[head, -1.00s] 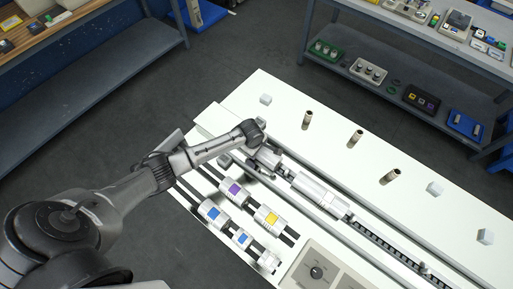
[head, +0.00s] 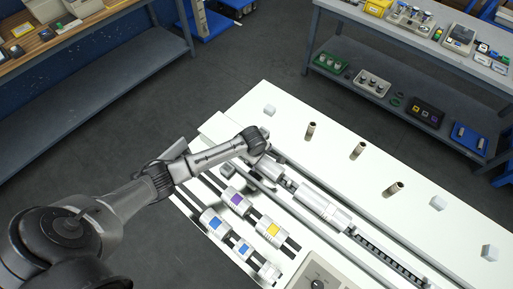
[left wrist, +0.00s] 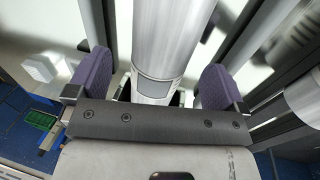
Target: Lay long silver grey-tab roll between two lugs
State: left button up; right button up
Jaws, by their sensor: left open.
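A long silver roll (head: 323,203) lies along the machine's channel in the head view, at the near end of the dark lug chain (head: 385,252). One dark lug shows close to its lower-right end; I cannot tell whether they touch. My left gripper (head: 287,181) is at the roll's upper-left side. In the left wrist view, a silver roll with a grey tab (left wrist: 158,88) runs between the spread purple finger pads of the gripper (left wrist: 155,85), with gaps at both sides. The roll's lower end is hidden behind the gripper body. My right gripper is out of view.
Shorter rolls with purple (head: 236,202), yellow (head: 271,231) and blue (head: 214,224) tabs lie on dark rails beside the channel. A control panel (head: 314,277) is at the front.

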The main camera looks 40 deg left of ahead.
pick_arm(q)
notch_tip(320, 180, up, 11)
jog(key=s+p, duration=0.1)
jog(key=s, duration=0.1)
dwell(0.8)
